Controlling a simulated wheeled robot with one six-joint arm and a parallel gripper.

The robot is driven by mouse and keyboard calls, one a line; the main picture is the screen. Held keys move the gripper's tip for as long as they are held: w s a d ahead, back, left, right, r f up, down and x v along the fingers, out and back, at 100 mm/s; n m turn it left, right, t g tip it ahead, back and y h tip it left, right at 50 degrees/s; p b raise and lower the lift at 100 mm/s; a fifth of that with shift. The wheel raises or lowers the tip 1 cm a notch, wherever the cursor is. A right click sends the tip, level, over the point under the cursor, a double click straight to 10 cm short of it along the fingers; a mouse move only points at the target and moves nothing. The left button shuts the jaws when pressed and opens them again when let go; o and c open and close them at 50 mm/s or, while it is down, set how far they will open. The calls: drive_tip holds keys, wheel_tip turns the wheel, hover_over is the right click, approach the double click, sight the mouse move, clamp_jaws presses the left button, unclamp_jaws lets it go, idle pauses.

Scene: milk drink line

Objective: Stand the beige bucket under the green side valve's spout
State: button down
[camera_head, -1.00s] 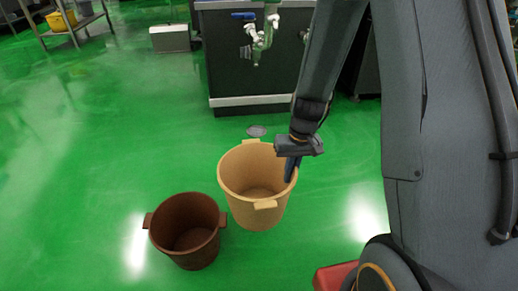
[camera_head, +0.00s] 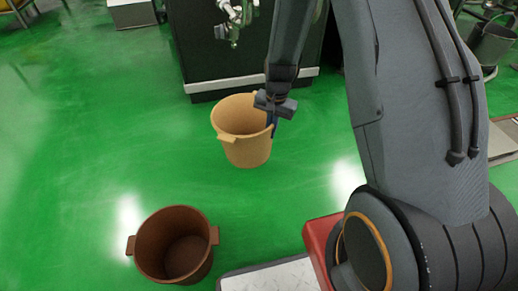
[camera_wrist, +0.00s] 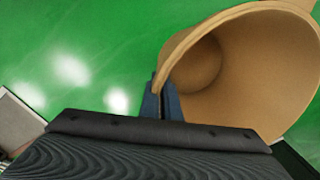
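The beige bucket (camera_head: 246,152) is upright in front of the dark cabinet in the head view. My gripper (camera_head: 271,122) is at its right rim, and the wrist view shows the fingers (camera_wrist: 162,103) closed on the rim of the bucket (camera_wrist: 275,75). I cannot tell whether the bucket's base touches the floor. The green valve (camera_head: 235,30) with its spout is on the cabinet front, behind and above the bucket, near the top edge of the picture. The bucket's mouth is nearer to me than the spout.
A brown bucket (camera_head: 150,250) stands on the green floor at the front left. The dark cabinet (camera_head: 200,60) with a pale base strip is behind the beige bucket. A grey bucket (camera_head: 490,45) is at the far right. The floor on the left is clear.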

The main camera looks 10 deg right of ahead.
sight(264, 127)
drive_tip(key=w+f+m, duration=0.2)
drive_tip(key=m, duration=0.1)
drive_tip(key=w+f+m+p, duration=0.1)
drive_tip(key=w+f+m, duration=0.1)
drive_tip(key=w+m, duration=0.1)
drive_tip(key=w+f+m+p, duration=0.1)
drive_tip(key=w+m, duration=0.1)
drive_tip(key=m, duration=0.2)
drive_tip(key=shift+w+a+f+t+h, duration=0.2)
drive_tip(key=shift+w+f+t+h, duration=0.1)
drive_tip(key=shift+w+f+t, duration=0.1)
wheel_tip(264, 127, down, 9)
drive_tip(key=b, duration=0.3)
drive_tip(key=shift+f, duration=0.1)
drive_tip(key=c, duration=2)
unclamp_jaws()
